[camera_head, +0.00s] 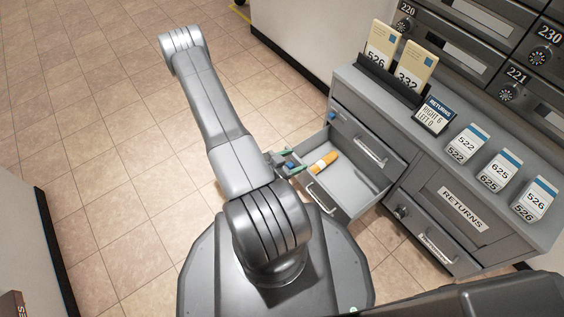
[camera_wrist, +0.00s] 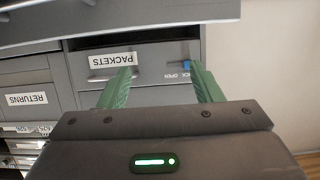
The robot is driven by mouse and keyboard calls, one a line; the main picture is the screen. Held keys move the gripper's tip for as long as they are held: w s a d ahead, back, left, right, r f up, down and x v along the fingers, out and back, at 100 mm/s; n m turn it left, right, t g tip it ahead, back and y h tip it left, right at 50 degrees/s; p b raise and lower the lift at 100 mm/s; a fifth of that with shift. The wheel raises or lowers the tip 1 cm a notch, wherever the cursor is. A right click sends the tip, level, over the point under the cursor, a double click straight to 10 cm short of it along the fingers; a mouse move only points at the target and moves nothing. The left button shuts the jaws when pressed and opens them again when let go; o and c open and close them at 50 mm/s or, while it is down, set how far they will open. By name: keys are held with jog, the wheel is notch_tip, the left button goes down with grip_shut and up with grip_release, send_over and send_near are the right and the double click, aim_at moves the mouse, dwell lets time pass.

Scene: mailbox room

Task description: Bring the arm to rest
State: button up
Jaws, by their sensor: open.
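My gripper (camera_wrist: 163,88) shows in the wrist view with its two green fingers spread apart and nothing between them. The fingers point toward the grey cabinet front with a drawer labelled PACKETS (camera_wrist: 116,60), which appears upside down. Part of the gripper (camera_head: 292,168) shows beside the arm, at the left side of an open drawer (camera_head: 350,190). I cannot tell from this view whether it touches the drawer.
An orange and white cylinder (camera_head: 323,162) lies in the open drawer. Mailboxes (camera_head: 490,50) stand behind. Tiled floor (camera_head: 100,130) is clear at left.

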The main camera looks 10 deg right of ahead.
jog(key=shift+p+v, duration=0.55)
jog(key=shift+v, duration=1.95)
jog(key=b+x, duration=0.4)
jog(key=x, duration=0.9)
jog(key=shift+w+d+f, duration=0.15)
jog(key=shift+w+d, duration=0.1)
jog(key=shift+d, duration=0.05)
